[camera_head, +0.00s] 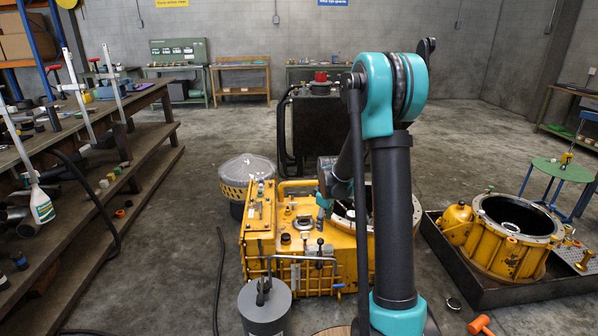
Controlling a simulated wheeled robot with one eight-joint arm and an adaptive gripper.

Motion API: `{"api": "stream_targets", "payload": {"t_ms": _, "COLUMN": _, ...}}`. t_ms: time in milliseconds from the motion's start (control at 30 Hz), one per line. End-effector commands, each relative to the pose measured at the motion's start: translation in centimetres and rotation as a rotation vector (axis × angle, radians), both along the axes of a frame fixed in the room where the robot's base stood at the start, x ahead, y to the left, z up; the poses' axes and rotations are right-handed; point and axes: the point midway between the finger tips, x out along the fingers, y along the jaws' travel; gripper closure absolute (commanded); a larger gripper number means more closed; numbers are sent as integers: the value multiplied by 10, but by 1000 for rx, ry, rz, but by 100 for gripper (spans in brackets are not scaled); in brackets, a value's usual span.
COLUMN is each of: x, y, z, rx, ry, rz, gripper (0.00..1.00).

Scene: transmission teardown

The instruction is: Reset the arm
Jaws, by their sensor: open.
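My arm (393,230) rises in the right middle of the head camera view, bends at a teal elbow (380,95) and comes down toward the yellow transmission housing (328,243). My gripper (322,212) is at the low end of the forearm, small and dark against the top of the housing. It is open, and I see nothing held in it. Its fingertips are hard to make out, and I cannot tell whether they touch the housing. The upper arm hides the housing's right part.
A yellow bell housing (510,240) sits in a black tray (465,268) at right. A grey cylinder (264,308) stands in front. A stepped workbench (150,150) lines the left. An orange mallet (481,325) lies at lower right.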

Motion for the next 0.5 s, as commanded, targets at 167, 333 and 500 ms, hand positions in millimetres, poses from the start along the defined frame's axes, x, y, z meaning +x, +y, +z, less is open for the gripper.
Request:
{"api": "stream_targets", "payload": {"t_ms": 167, "x": -50, "y": -7, "z": 31, "rx": 31, "ry": -34, "rz": -157, "gripper": 47}}
{"api": "stream_targets", "payload": {"t_ms": 333, "x": -101, "y": -14, "z": 53, "rx": 68, "ry": -67, "rz": -318, "gripper": 47}}
{"api": "stream_targets", "payload": {"t_ms": 500, "x": -153, "y": -19, "z": 64, "rx": 110, "ry": -100, "rz": -477, "gripper": 47}}
